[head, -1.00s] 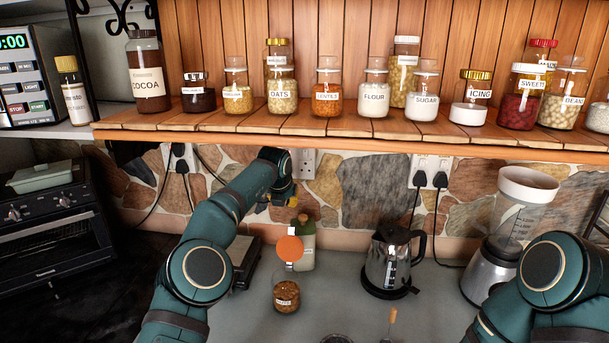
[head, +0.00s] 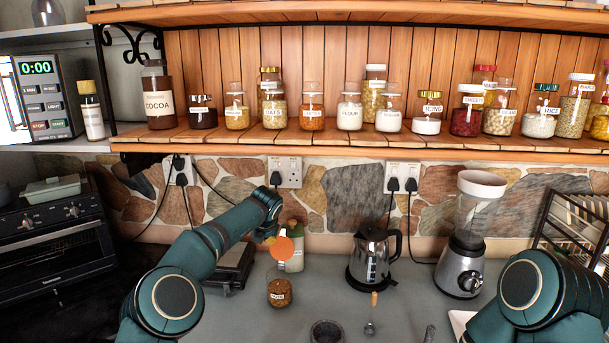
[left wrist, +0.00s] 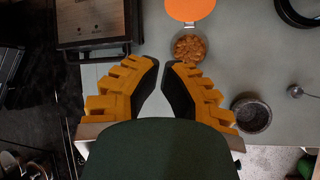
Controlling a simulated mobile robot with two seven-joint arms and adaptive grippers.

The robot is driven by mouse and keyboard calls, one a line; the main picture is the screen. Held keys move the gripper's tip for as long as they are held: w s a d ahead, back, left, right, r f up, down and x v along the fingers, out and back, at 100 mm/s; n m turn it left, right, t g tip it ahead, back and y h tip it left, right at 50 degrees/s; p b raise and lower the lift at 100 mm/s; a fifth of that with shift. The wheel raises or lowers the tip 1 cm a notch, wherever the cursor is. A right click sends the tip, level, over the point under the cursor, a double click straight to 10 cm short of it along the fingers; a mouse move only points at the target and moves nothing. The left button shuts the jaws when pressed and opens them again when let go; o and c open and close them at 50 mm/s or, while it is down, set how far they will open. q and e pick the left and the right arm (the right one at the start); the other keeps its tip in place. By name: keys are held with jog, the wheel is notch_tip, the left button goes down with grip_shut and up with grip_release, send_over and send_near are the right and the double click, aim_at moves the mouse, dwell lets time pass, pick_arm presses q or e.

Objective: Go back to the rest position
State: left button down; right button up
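My left arm reaches in from the left in the head view. Its gripper (head: 270,238) is small and partly hidden there, in front of the wall and beside the orange lid. In the left wrist view the two yellow fingers of my left gripper (left wrist: 161,66) lean towards each other. A narrow gap shows between their tips, with nothing held in it. A glass jar of nuts (head: 280,291) stands on the counter with its round orange lid (head: 283,250) tilted up behind it. The jar also shows just beyond the fingertips in the left wrist view (left wrist: 188,47). My right gripper is out of view; only part of that arm shows.
A bottle (head: 294,259) and a dark scale-like appliance (head: 230,268) stand near the left forearm. A kettle (head: 373,262) and blender (head: 462,265) stand to the right. A dark bowl (left wrist: 251,115) sits near the left gripper. A shelf of jars (head: 330,138) overhangs the counter.

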pick_arm(q)
jog(key=s+f+m+t, duration=0.3)
jog(key=s+f+m, duration=0.9)
jog(key=f+m, duration=0.6)
jog(key=s+f+m+g+h, duration=0.2)
jog(key=s+f+m+g, duration=0.15)
jog(key=s, duration=0.85)
jog(key=s+f+m+g+h, duration=0.25)
jog(key=s+m, duration=0.25)
jog(key=s, duration=0.7)
jog(key=s+f+m+g+h, duration=0.15)
jog(key=s+f+m, duration=0.25)
jog(key=s, duration=0.7)
notch_tip(320, 180, down, 12)
jog(key=d+b, duration=0.1)
jog(key=b, duration=1)
jog(key=shift+s+d+f+y+b, duration=0.15)
jog(key=shift+d+y+b, duration=0.05)
jog(key=shift+y+b, duration=0.1)
jog(key=shift+g, duration=0.25)
